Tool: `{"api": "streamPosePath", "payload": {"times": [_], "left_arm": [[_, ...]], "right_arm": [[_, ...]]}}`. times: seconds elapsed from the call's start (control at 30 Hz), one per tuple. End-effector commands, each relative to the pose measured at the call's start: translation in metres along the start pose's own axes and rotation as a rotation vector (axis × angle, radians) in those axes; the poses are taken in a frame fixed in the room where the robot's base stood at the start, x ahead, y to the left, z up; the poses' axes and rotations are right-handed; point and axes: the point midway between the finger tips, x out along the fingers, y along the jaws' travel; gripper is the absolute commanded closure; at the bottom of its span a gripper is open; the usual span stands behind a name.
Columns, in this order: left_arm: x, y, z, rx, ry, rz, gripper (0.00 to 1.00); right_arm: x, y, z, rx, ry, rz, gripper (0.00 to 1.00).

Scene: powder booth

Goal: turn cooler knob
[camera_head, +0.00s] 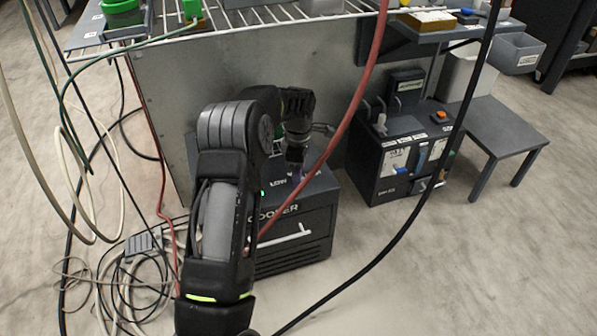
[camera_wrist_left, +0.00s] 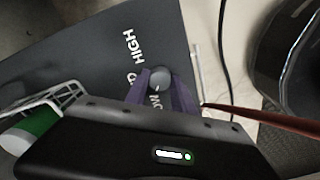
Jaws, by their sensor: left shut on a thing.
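The cooler (camera_head: 318,222) is a dark box on the floor with a white handle bar and the word COOLER on its front. Its dark top panel (camera_wrist_left: 95,62) fills much of the left wrist view, with HIGH and a partly covered LOW printed in white. The grey round knob (camera_wrist_left: 159,77) sits between the purple fingers of my left gripper (camera_wrist_left: 161,88), which is shut on it. In the head view my left gripper (camera_head: 297,172) points down onto the cooler's top, and it hides the knob. My right gripper is in neither view.
A dark unit with switches (camera_head: 400,160) and a small grey table (camera_head: 500,128) stand to the right. Tangled cables (camera_head: 125,275) lie at left. A wire rack (camera_head: 260,18) stands above.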

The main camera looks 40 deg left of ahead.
Motion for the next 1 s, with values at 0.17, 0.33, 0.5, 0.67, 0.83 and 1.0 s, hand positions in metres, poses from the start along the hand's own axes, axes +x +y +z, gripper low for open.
{"api": "streamPosePath", "payload": {"times": [0.17,0.33,0.5,0.67,0.83,1.0], "left_arm": [[-0.004,0.0,0.0,0.132,0.001,-0.001,1.0],[-0.004,0.0,0.0,0.287,0.0,-0.001,1.0],[-0.003,0.0,0.0,0.448,0.0,0.0,1.0],[-0.003,0.0,0.0,0.6,0.0,0.0,1.0],[-0.002,0.0,0.0,0.76,0.0,0.0,1.0],[-0.002,0.0,0.0,0.922,0.0,0.0,1.0]], "right_arm": [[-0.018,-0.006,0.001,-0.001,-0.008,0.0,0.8],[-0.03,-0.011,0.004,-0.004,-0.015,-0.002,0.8],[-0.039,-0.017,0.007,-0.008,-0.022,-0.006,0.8],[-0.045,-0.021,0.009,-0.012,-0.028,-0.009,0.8],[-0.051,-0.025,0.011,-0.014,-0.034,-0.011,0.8],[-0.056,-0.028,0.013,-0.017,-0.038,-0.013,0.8]]}}
